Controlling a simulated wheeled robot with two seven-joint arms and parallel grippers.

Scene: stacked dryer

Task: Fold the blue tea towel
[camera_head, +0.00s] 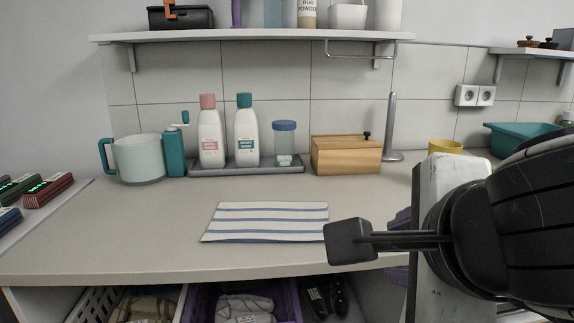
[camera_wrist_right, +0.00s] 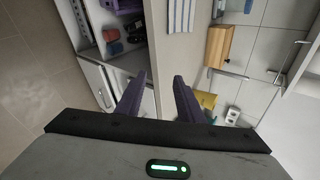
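The tea towel (camera_head: 265,222), white with blue stripes, lies flat on the counter in the head view, left of my right arm. Part of it also shows at the top of the right wrist view (camera_wrist_right: 181,14). My right gripper (camera_wrist_right: 160,82) has its two purple fingers spread apart with nothing between them. In the head view the purple fingers show partly behind my own wrist parts, right of the towel and apart from it. A dark block on my right wrist stands close to the towel's right edge in the picture. My left gripper is not in view.
Behind the towel stand a grey tray (camera_head: 245,170) with bottles and a jar, a wooden box (camera_head: 346,155), a pale jug (camera_head: 139,159) and a yellow cup (camera_head: 445,147). Open compartments with a purple bin (camera_head: 200,300) lie below the counter. The counter (camera_head: 120,225) left of the towel is clear.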

